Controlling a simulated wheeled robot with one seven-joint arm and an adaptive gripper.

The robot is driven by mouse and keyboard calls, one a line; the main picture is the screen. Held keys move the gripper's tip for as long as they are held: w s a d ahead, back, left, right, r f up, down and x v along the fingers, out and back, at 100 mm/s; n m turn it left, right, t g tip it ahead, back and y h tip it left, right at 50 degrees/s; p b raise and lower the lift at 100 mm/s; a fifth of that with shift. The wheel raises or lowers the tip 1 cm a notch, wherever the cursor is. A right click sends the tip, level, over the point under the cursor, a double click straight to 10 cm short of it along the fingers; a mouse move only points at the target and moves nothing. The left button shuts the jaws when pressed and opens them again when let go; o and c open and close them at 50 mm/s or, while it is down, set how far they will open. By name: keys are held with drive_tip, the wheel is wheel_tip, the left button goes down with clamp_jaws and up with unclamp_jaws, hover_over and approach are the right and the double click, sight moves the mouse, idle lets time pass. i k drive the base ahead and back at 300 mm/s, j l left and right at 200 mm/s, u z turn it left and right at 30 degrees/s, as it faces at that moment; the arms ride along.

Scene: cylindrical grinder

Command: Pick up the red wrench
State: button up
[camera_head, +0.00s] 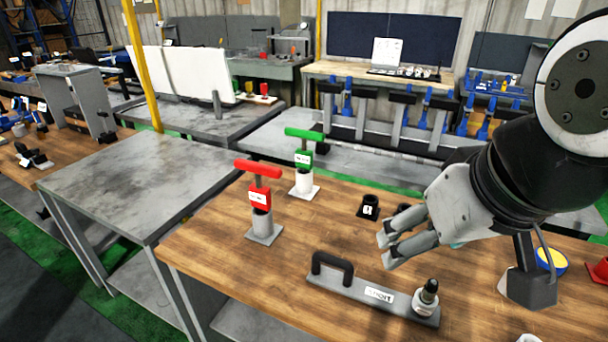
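The red wrench (259,188) is a T-handled tool with a red crossbar and a red labelled block. It stands upright in a grey holder (264,229) with a square base on the wooden table. My gripper (386,252) is to the right of the red wrench, above the table, with its fingers pointing left. The two fingers look apart with a gap between them, and nothing shows in the gap. The gripper does not touch the wrench.
A similar green wrench (303,152) stands in a white holder behind the red one. A small black holder (369,206) is near my gripper. A grey bar with a black handle (332,268) lies in front. The wooden table (205,250) is clear left of the red wrench.

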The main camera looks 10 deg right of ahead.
sight(260, 195)
drive_tip(key=z, duration=0.5)
drive_tip(key=l+u, duration=0.2)
drive_tip(key=k+l+u, duration=0.15)
drive_tip(key=l, duration=0.25)
drive_tip(key=i+j+z, duration=0.1)
drive_tip(key=j, duration=0.3)
drive_tip(key=i+j+z, duration=0.1)
drive_tip(key=i+j, duration=0.15)
drive_tip(key=j, duration=0.15)
drive_tip(key=i+j+z, duration=0.1)
drive_tip(key=j, duration=0.35)
drive_tip(key=i+j+z, duration=0.1)
drive_tip(key=j, duration=0.35)
drive_tip(key=i+j+z, duration=0.1)
drive_tip(key=i+j, duration=0.15)
drive_tip(key=j, duration=0.2)
drive_tip(key=i+j+z, duration=0.1)
drive_tip(key=j, duration=0.35)
